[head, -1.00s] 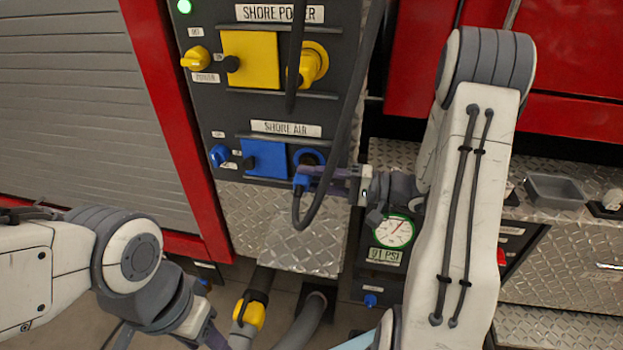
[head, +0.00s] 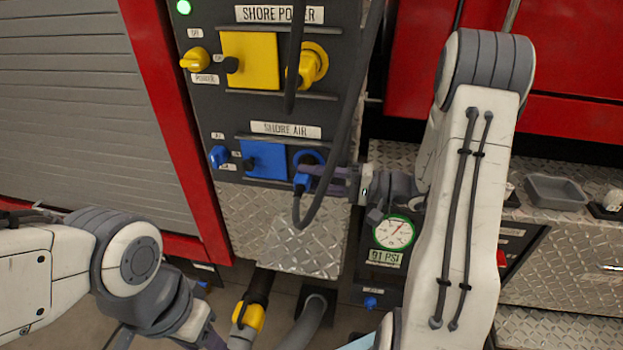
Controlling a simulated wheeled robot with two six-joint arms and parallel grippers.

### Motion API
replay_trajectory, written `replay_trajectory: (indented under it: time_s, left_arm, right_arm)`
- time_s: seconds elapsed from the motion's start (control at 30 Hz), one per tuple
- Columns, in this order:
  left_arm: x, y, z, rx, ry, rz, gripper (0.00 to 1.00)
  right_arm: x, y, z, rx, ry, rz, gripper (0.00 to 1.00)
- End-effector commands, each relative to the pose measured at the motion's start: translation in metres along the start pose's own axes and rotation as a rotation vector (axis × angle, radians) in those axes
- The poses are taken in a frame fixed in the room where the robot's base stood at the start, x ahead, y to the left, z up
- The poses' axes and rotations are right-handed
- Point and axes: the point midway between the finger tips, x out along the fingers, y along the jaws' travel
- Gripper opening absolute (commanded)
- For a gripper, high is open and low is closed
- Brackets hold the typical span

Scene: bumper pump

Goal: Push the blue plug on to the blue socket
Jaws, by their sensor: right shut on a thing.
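The blue socket (head: 308,155) is a round blue ring on the dark panel under the SHORE AIR label, to the right of a blue square cover (head: 264,159). The blue plug (head: 301,182) is at the socket's lower front, with a dark hose looping down from it. I cannot tell whether it is seated in the socket. My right gripper (head: 312,179) reaches in from the right and is shut on the blue plug. My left gripper (head: 212,340) is at the bottom edge, mostly cut off, away from the panel.
A yellow cover and yellow SHORE POWER socket (head: 312,64) sit above. A black cable (head: 350,110) hangs in front of the panel. A pressure gauge (head: 394,232) is below right. A yellow connector (head: 248,316) is near the floor. A grey tray (head: 556,191) sits right.

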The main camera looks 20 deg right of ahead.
Motion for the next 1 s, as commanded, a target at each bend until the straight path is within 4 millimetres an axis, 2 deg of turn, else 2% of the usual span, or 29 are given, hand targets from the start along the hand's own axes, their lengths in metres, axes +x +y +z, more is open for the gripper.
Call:
replay_trajectory:
  time_s: [0.1, 0.13, 0.2, 0.23, 0.53, 0.63, 0.77, 1.0]
  left_arm:
    - [0.0, 0.0, 0.0, 0.0, 0.0, 0.0, 0.5]
    - [0.0, 0.0, 0.0, 0.0, 0.0, 0.0, 0.5]
    - [0.0, 0.0, 0.0, 0.0, 0.0, 0.0, 0.5]
    - [0.0, 0.0, 0.0, 0.0, 0.0, 0.0, 0.5]
    - [0.001, 0.0, 0.0, 0.0, 0.0, 0.0, 0.5]
    - [0.002, 0.0, 0.0, 0.0, 0.0, 0.0, 0.5]
    - [0.007, -0.001, 0.0, 0.0, 0.0, 0.0, 0.5]
    - [0.015, -0.001, 0.001, 0.0, 0.0, 0.0, 0.5]
  right_arm:
    - [0.0, 0.0, -0.002, 0.0, 0.0, -0.001, 0.0]
    - [0.0, 0.0, -0.002, 0.0, 0.0, -0.001, 0.43]
    - [0.0, 0.0, -0.002, 0.0, 0.0, -0.001, 0.7]
    - [0.0, 0.0, -0.002, 0.0, 0.0, -0.001, 0.74]
    - [-0.001, 0.0, -0.002, 0.0, 0.0, 0.0, 0.74]
    - [-0.007, 0.001, -0.002, -0.001, 0.003, 0.0, 0.74]
    - [-0.029, 0.002, -0.003, -0.002, 0.006, 0.0, 0.74]
    - [-0.077, 0.002, -0.003, -0.002, 0.006, 0.0, 0.74]
